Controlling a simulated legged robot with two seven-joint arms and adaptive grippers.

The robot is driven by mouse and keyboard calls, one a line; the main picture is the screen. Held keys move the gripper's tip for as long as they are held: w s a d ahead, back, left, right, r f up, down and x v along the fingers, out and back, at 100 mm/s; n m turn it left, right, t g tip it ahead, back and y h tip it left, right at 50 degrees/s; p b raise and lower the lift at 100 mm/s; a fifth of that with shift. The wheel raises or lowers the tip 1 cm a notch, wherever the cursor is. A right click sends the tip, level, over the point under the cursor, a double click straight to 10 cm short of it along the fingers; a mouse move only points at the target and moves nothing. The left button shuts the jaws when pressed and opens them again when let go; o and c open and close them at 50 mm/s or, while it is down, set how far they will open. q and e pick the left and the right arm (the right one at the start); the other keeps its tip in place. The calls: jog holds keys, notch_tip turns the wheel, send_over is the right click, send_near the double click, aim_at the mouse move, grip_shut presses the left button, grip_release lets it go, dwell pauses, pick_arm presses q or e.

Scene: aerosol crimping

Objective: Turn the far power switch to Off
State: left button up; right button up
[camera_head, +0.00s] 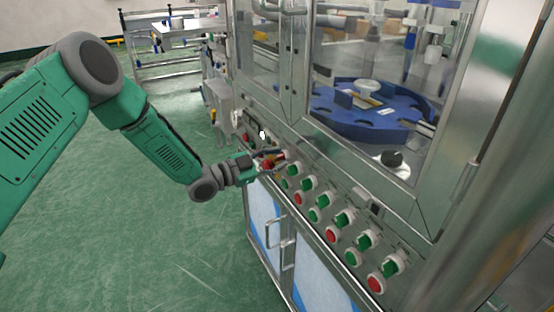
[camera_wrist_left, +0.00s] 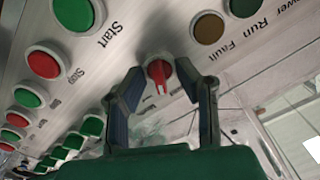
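The power switch, a red rotary knob (camera_wrist_left: 160,75), sits on the metal panel in the left wrist view, its pointer end toward the bottom of the picture. My left gripper (camera_wrist_left: 165,88) is open, with one finger on each side of the knob and visible gaps between them. In the head view my left gripper (camera_head: 268,158) is at the far part of the control panel and hides most of the knob. Which way the knob is set by its label cannot be read. My right gripper is not in view.
A green Start button (camera_wrist_left: 75,12) and a red Stop button (camera_wrist_left: 43,63) are close to the knob. Fault (camera_wrist_left: 209,28) and Run lamps are on its other side. Several green and red buttons line the machine's panel (camera_head: 335,215). Open green floor (camera_head: 150,250) lies left of the machine.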

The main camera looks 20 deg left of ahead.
pick_arm(q)
grip_shut()
jog(key=shift+n, duration=0.4)
jog(key=n, duration=0.5)
jog(key=shift+w+r, duration=0.1)
jog(key=shift+w, duration=0.05)
jog(key=n, duration=0.6)
jog(key=shift+a+r, duration=0.1)
jog(key=shift+w, duration=0.1)
dwell(0.4)
grip_release()
jog(key=shift+a, duration=0.1)
